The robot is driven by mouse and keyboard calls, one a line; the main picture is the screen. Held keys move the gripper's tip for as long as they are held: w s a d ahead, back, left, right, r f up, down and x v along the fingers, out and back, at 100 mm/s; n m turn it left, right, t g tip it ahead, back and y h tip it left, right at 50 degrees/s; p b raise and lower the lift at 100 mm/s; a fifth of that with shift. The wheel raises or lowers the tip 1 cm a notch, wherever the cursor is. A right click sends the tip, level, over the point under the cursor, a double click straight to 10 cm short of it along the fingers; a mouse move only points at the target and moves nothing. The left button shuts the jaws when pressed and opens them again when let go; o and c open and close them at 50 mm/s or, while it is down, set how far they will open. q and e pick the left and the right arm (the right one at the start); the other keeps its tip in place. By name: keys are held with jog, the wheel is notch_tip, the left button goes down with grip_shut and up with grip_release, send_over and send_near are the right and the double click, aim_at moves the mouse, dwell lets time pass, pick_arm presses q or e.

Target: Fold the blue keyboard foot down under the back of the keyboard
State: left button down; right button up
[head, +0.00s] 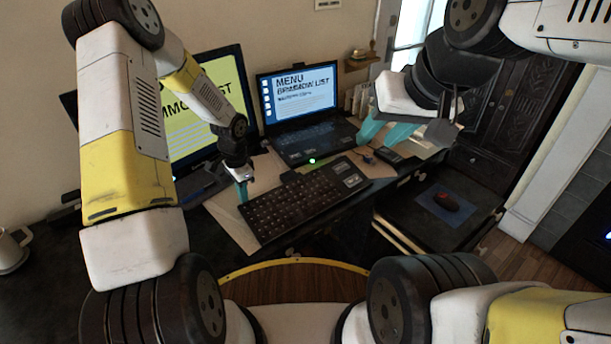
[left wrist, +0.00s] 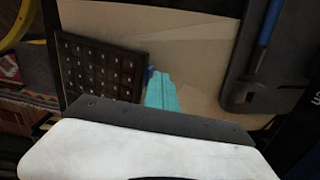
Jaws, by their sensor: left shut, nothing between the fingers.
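The black keyboard (head: 300,207) lies on the desk in front of the laptop. Its near-left end shows in the left wrist view (left wrist: 100,72). My left gripper (head: 242,192) points down at the keyboard's back-left corner. Its teal fingers (left wrist: 162,92) are shut and empty, just beside the keyboard's edge. A small dark-blue piece (left wrist: 150,73) shows between the keyboard edge and the fingers; it looks like the blue foot, but its fold angle cannot be told. My right gripper (head: 390,133) is open and empty above the desk, right of the laptop.
An open laptop (head: 302,105) stands behind the keyboard, with a monitor (head: 205,110) to its left. Small items lie right of the laptop. A white mug (head: 12,250) stands far left.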

pick_arm(q)
jog(key=shift+w, duration=0.1)
jog(key=shift+w+a, duration=0.4)
jog(key=shift+w, duration=0.1)
notch_tip(320, 180, up, 10)
dwell(0.9)
jog(key=s+r+n+t, duration=0.1)
jog(key=s+r+n, duration=0.3)
jog(key=r, duration=0.5)
jog(key=s+r+n+t, duration=0.1)
jog(key=s+r+t, duration=0.1)
jog(key=s+r, duration=0.55)
jog(key=s+d+r+n+t+h, duration=0.2)
jog(key=s+r+n, duration=0.3)
jog(key=s+r, duration=0.4)
jog(key=s+d+t, duration=0.1)
jog(key=s, duration=0.4)
jog(key=shift+n, duration=0.3)
